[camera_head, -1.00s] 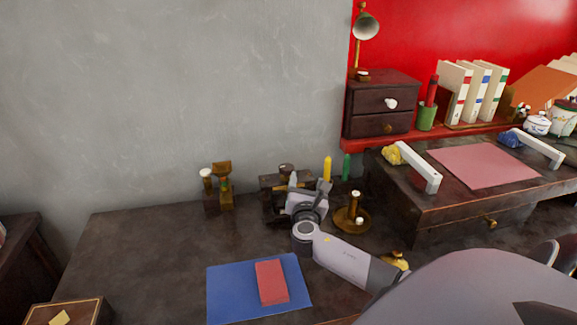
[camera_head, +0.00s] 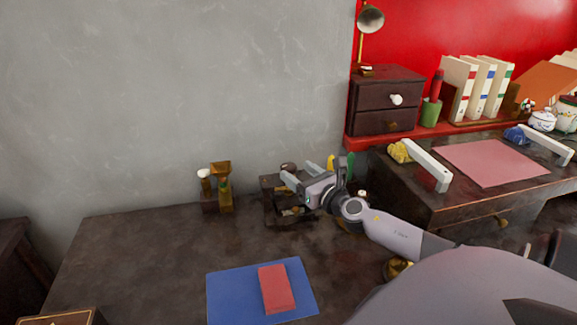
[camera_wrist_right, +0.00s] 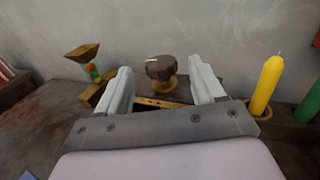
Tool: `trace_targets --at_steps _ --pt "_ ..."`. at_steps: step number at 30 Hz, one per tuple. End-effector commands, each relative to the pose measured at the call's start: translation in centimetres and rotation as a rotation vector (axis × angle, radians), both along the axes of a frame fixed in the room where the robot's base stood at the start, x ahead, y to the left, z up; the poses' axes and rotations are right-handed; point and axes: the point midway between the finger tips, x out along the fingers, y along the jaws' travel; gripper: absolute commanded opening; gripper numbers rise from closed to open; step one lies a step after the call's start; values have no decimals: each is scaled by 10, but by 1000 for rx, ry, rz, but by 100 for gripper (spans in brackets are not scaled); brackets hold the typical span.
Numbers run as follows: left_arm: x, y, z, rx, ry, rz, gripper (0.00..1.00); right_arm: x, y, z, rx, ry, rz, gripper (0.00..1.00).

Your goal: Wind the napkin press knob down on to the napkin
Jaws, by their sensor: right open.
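The napkin press (camera_head: 270,208) is a dark wooden frame on the desk near the wall. Its round dark brown knob (camera_head: 288,166) stands on top. In the wrist view the knob (camera_wrist_right: 160,68) sits on a brass stem, above a brass-coloured strip (camera_wrist_right: 157,102). My right gripper (camera_head: 296,171) is open and empty at the press, its fingers pointing towards the knob. In the wrist view the knob appears between the two fingers of my right gripper (camera_wrist_right: 161,76), seemingly just beyond their tips, with no clear contact. The napkin cannot be made out. My left gripper is not in view.
A brass-topped stand (camera_head: 217,190) is left of the press. A yellow candle (camera_wrist_right: 266,85) and a green one (camera_head: 350,165) stand close on its right. A blue mat (camera_head: 228,292) with a red block (camera_head: 276,288) lies in front.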

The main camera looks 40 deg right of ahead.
Motion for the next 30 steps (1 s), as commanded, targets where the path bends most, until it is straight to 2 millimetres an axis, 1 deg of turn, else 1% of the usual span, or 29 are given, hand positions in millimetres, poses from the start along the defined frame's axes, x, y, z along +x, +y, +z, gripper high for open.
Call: trace_targets --at_steps 1,6,12,18,26,29,30 --pt "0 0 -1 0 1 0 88 7 -1 1 2 -3 -2 68" --pt "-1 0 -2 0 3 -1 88 26 -3 1 2 -3 -2 68" --pt "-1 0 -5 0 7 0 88 42 -5 -1 1 0 -2 68" --pt "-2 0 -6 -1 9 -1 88 48 -6 -1 0 0 -2 68" --pt "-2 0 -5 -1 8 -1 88 49 -6 0 0 0 -2 68" --pt "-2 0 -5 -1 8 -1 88 49 -6 0 0 0 -2 39" --pt "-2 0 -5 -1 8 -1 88 49 -6 0 0 0 -2 26"
